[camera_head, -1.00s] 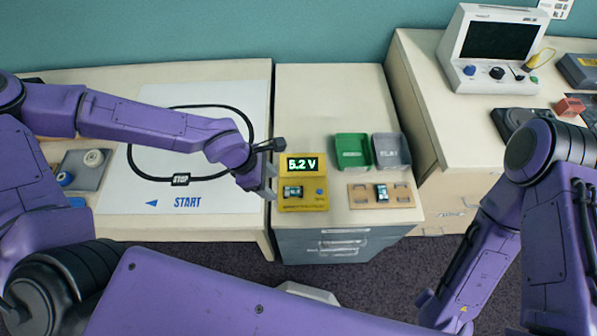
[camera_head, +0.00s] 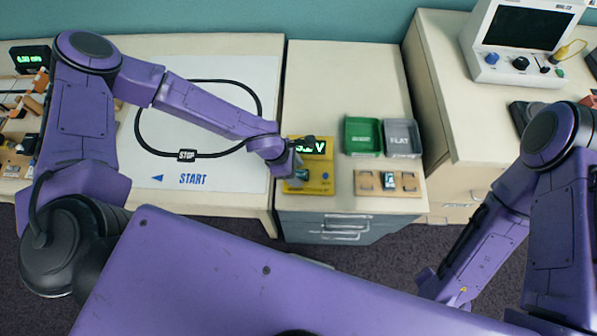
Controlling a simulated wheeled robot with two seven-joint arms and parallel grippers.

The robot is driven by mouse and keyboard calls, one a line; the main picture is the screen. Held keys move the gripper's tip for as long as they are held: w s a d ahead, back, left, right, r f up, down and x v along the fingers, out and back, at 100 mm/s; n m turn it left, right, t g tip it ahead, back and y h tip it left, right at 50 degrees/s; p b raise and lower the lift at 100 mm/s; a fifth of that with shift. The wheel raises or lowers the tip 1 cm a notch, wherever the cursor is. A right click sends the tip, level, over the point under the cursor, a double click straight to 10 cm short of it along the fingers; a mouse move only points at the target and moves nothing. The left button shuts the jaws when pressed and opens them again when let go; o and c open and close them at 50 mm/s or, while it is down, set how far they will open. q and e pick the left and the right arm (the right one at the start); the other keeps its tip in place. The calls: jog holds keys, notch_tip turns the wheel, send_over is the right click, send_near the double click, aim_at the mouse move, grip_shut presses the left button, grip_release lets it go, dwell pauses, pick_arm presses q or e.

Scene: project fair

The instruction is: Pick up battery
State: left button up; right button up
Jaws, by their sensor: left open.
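A yellow battery tester (camera_head: 322,189) with a green-lit display (camera_head: 318,148) stands at the front left of the middle cabinet top. A small dark battery (camera_head: 302,175) sits in the tester's slot, partly hidden by my left gripper. My left gripper (camera_head: 296,181) is open, over the tester and around or just above this battery; I cannot tell whether it touches.
A green bin (camera_head: 361,137) and a grey bin marked FLAT (camera_head: 402,138) stand behind the wooden holder. A white board with a black track (camera_head: 225,178) lies to the left. A screen instrument (camera_head: 518,40) stands on the right bench. The cabinet top behind the tester is clear.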

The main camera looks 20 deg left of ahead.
pick_arm(q)
grip_shut()
notch_tip(320, 180, up, 18)
dwell(0.4)
